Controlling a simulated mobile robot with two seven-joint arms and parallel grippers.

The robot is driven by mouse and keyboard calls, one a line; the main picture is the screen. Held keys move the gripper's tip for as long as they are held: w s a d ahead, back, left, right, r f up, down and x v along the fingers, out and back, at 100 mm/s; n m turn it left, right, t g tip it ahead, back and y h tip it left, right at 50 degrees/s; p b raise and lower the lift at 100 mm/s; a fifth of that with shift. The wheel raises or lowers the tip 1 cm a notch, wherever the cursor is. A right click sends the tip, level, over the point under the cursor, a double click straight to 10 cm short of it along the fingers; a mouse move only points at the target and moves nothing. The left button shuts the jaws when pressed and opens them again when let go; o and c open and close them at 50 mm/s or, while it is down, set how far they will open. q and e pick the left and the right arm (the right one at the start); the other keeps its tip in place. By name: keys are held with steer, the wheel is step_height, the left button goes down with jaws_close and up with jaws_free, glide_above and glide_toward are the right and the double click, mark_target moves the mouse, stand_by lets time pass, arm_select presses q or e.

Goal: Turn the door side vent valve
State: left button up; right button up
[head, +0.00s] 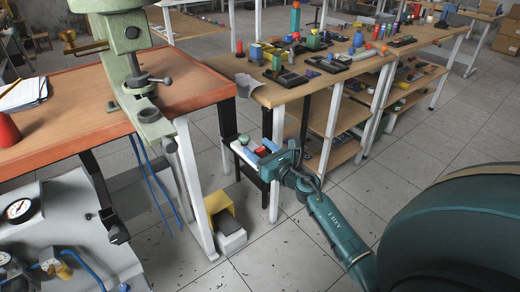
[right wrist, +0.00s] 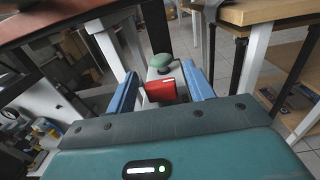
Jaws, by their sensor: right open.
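A pale valve body (head: 243,153) with a green round knob (head: 244,139) and a red handle (head: 262,151) is beside the benches in the head view. The right wrist view shows the green knob (right wrist: 160,60) and the red handle (right wrist: 160,90) close up. My right gripper (head: 257,152) is open, with its blue fingers on either side of the red handle. In the right wrist view the gripper (right wrist: 159,72) shows a gap between the handle and the right finger; contact on the left side is unclear. My left gripper is not in view.
An orange-edged bench (head: 60,115) with a green press (head: 130,70) stands at left. A wooden bench (head: 255,92) with several small parts stands behind the valve. A panel with gauges (head: 18,209) is at lower left. A yellow-and-black pedal (head: 221,215) sits on the floor.

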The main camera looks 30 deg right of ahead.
steer(key=shift+c, duration=0.4)
steer(key=c, duration=0.9)
